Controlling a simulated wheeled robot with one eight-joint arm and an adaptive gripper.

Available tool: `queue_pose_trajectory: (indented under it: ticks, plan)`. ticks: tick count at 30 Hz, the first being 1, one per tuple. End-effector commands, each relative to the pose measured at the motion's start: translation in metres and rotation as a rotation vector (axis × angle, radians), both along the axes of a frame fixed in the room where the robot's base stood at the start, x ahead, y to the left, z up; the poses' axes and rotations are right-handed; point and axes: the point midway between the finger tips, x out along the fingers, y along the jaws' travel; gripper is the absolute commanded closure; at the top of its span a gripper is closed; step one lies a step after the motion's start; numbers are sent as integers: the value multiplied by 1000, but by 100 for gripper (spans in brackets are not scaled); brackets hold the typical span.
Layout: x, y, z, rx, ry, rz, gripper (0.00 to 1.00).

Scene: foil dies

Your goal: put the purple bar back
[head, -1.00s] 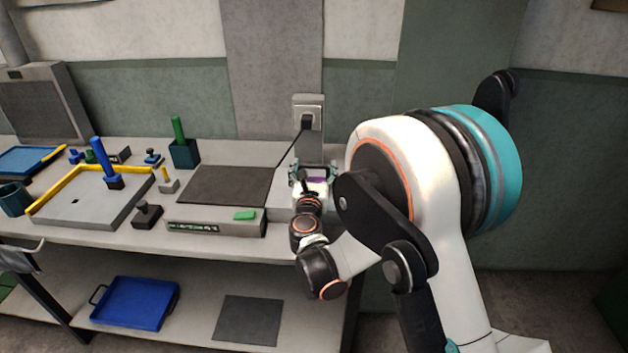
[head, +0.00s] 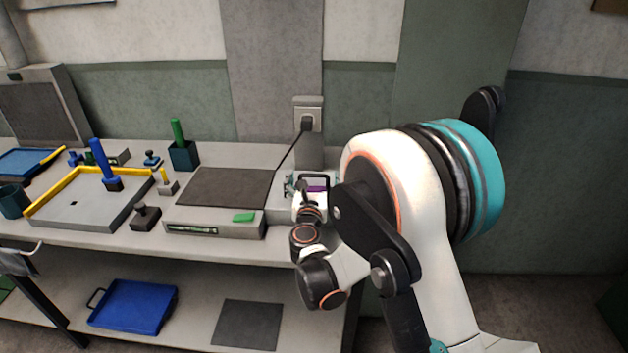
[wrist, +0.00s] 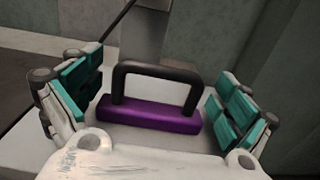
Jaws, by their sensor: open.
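The purple bar (wrist: 150,115) has a black arched handle (wrist: 158,72) on top and rests on a pale surface at the table's right end. In the head view the bar (head: 317,188) is partly hidden by my arm. My gripper (wrist: 158,108) is open, with its teal-padded fingers on either side of the bar. Gaps show between the fingers and the bar's ends. In the head view my gripper (head: 308,187) is small and partly covered by my own arm.
A grey machine with a dark plate (head: 225,187) and a green button (head: 244,217) stands left of my gripper. A cable runs to a wall socket box (head: 308,112) behind. Further left are a yellow-edged tray (head: 85,212), a blue stick (head: 102,162) and a green stick in a dark block (head: 183,153).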

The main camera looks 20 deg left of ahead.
Motion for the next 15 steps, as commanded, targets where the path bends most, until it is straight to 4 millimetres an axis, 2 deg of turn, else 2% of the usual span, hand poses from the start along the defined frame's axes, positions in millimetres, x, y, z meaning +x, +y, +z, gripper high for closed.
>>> queue_pose_trajectory:
  ticks: [5,8,15]
  plan:
    - [-3,0,4,0,0,1,4]
    - [-17,-4,4,0,0,1,4]
    - [-66,-15,4,0,0,3,4]
